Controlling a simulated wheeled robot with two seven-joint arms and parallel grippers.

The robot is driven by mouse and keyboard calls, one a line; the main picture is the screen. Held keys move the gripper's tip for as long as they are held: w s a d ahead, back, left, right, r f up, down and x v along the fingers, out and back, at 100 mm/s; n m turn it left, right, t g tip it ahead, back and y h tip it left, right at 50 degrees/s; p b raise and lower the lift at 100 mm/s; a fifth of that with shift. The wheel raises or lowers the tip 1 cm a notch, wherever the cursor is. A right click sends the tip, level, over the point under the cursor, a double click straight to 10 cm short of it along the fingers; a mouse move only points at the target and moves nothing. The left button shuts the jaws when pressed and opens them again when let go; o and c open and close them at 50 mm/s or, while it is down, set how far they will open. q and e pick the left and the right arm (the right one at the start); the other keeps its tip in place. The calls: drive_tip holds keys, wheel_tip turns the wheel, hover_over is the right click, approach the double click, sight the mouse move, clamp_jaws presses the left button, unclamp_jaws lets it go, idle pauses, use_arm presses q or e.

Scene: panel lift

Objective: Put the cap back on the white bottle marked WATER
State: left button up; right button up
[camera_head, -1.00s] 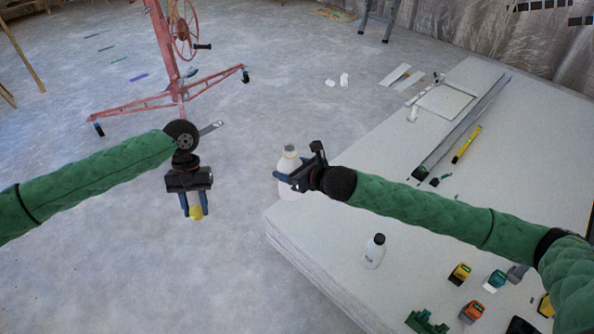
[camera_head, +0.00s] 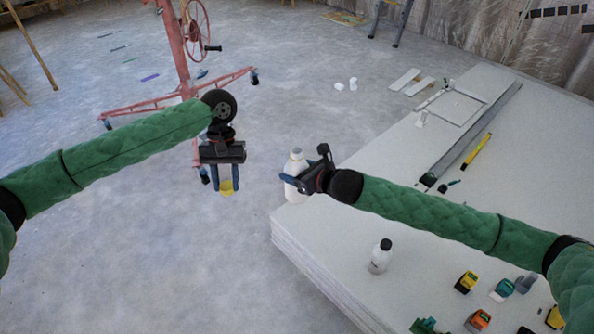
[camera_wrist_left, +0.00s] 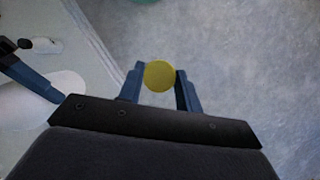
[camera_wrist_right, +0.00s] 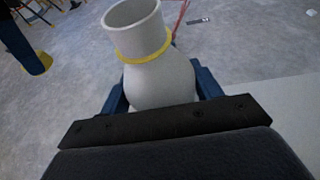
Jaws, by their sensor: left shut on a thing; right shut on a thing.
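The white bottle (camera_head: 296,165) is in my right gripper (camera_head: 297,185), which is shut on its body. The right wrist view shows the bottle (camera_wrist_right: 158,75) from close by, its neck open and uncapped with a yellow ring around it. Any WATER marking is not readable. The yellow cap (camera_head: 227,187) is in my left gripper (camera_head: 223,186), which is shut on it. The left wrist view shows the cap (camera_wrist_left: 159,75) between the fingertips. The cap is apart from the bottle, to its left in the head view.
A second, smaller white bottle with a black cap (camera_head: 381,256) stands on the stacked panels (camera_head: 340,225). Several tape measures (camera_head: 466,282), a yellow level (camera_head: 476,151) and a long metal rule lie there too. A red lift (camera_head: 180,60) stands on the floor behind my left arm.

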use_arm(q)
drive_tip(key=w+d+r, duration=0.4)
drive_tip(key=d+r, duration=0.4)
drive_tip(key=d, duration=0.3)
drive_tip(key=n+h, duration=0.3)
drive_tip(key=n, duration=0.5)
approach(301, 158)
drive_tip(key=s+r, duration=0.2)
drive_tip(key=n, duration=0.1)
drive_tip(key=n+t, duration=0.1)
drive_tip(key=shift+d+f+n+t+h, duration=0.1)
drive_tip(key=shift+d+n+t+h, duration=0.2)
drive_tip(key=shift+d+h, duration=0.1)
drive_tip(key=shift+s+f, duration=0.1)
drive_tip(key=shift+f, duration=0.05)
drive_tip(key=shift+a+f, duration=0.1)
drive_tip(key=shift+f, duration=1.8)
drive_tip(key=shift+f, duration=0.8)
drive_tip(key=shift+f, duration=0.55)
